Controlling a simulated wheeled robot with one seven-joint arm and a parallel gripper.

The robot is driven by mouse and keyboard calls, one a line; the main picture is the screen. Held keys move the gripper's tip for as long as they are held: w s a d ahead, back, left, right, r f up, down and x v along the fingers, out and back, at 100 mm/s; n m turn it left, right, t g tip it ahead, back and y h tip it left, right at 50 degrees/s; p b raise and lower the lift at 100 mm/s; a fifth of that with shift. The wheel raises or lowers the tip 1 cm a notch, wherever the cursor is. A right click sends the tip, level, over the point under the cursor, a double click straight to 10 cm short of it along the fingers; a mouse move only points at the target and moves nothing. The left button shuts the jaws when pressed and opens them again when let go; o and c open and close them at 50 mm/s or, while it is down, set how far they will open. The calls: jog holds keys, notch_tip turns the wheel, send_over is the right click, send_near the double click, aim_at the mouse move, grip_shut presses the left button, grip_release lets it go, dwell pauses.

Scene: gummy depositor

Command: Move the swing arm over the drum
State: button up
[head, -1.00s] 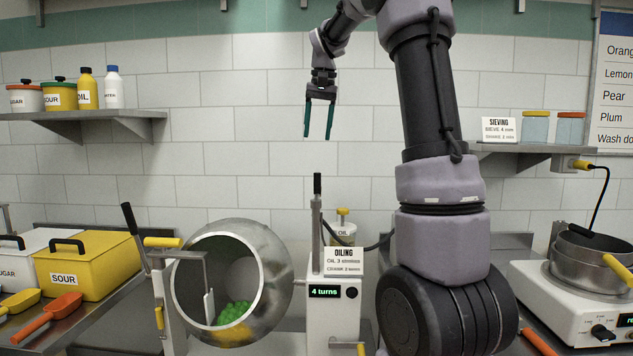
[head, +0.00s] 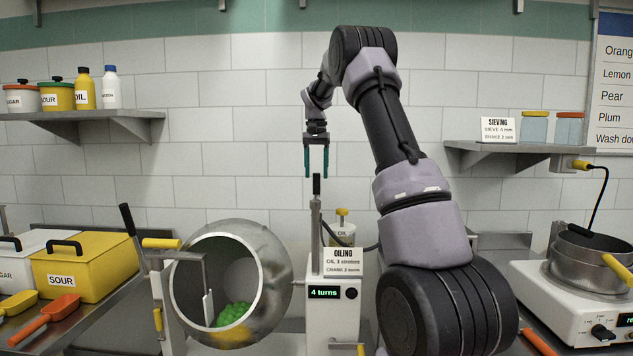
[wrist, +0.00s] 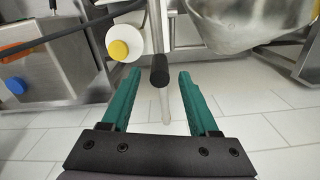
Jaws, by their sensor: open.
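My gripper (head: 316,173) is open and empty, pointing down, with its fingertips close above the black grip (head: 317,184) of a thin upright metal post (head: 316,222), probably part of the swing arm. In the wrist view the grip (wrist: 159,70) shows between and slightly beyond the fingertips (wrist: 158,78); I cannot tell whether they overlap it in height. The round steel drum (head: 277,272) stands left of the post, its mouth facing forward, with green gummies (head: 234,314) inside. The drum also shows in the wrist view (wrist: 245,22).
An oil bottle (head: 342,232) with a yellow cap and a dark hose stands behind the post. An oiling sign (head: 343,262) and a "4 turns" display (head: 324,292) sit below. A black-gripped lever (head: 130,220) rises left of the drum. Free space surrounds the grip above.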

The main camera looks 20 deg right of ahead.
aim_at(316, 193)
jog(key=shift+f, duration=1.75)
grip_shut()
jog(key=shift+r, duration=0.1)
